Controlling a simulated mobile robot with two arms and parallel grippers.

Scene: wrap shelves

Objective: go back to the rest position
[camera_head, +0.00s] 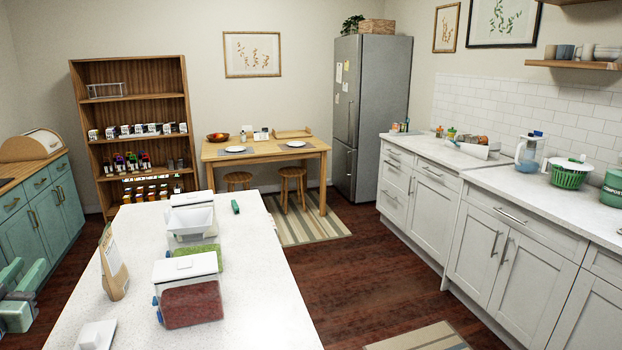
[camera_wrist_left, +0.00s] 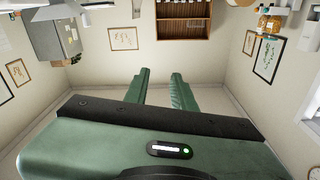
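My left gripper (camera_head: 20,274) is at the left edge of the head view, with its green fingers pointing up and away. In the left wrist view, the two fingers of my left gripper (camera_wrist_left: 160,78) stand apart with an empty gap between them. It holds nothing and is clear of the white island counter (camera_head: 139,222), to the counter's left. The wrist view looks across the room and appears upside down. My right gripper is in neither view.
The island holds a paper bag (camera_head: 113,265), a box with red contents (camera_head: 192,305), one with green contents (camera_head: 201,255) and a white container (camera_head: 190,222). Green cabinets (camera_head: 47,216) stand at left, a shelf unit (camera_head: 128,107) behind. Dark floor (camera_head: 350,270) is free right of the island.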

